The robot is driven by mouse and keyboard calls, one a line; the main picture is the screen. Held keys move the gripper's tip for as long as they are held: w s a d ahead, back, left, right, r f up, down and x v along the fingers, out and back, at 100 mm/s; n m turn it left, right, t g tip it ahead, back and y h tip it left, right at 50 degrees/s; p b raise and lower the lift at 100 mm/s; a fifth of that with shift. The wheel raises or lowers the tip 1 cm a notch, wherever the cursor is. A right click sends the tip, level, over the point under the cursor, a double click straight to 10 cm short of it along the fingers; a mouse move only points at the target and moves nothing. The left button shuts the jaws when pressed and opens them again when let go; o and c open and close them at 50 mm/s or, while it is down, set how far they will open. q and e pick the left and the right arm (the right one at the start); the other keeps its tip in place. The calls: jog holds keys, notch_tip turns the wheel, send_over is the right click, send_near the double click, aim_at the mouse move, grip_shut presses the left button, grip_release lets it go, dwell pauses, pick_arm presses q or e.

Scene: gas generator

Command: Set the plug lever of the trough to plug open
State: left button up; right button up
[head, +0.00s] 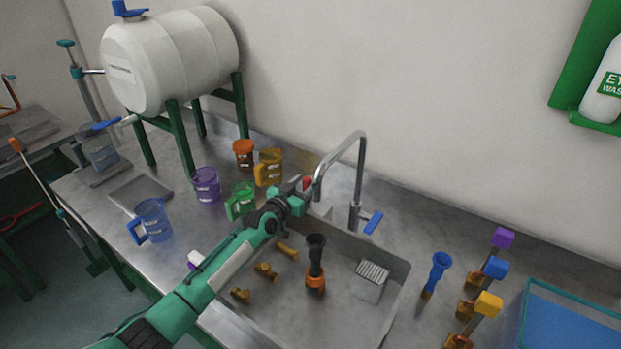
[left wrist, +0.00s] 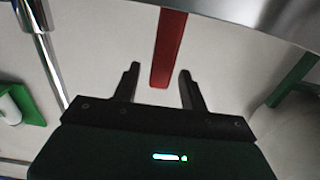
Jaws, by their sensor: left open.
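The trough (head: 385,308) is a metal sink set into the bench. A red lever (head: 307,183), which looks like the plug lever, shows as a small red patch at its back edge near the tap's spout. In the left wrist view the red lever (left wrist: 169,45) is a flat bar reaching down between my fingers. My left gripper (head: 300,188) is open at the lever. Its two dark fingers (left wrist: 160,75) stand on either side of the bar with gaps, not closed on it. The lever's base is hidden. My right gripper is not in view.
A tap (head: 357,180) with a blue handle rises behind the trough. Green (head: 241,200), purple (head: 206,186) and amber (head: 268,168) jugs stand close left of my gripper. A black-and-orange tool (head: 315,262) and brass fittings are in the trough. A blue bin (head: 570,320) is at right.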

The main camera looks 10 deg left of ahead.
aim_at(310, 178)
pick_arm(q)
jog(key=shift+x, duration=1.7)
grip_shut()
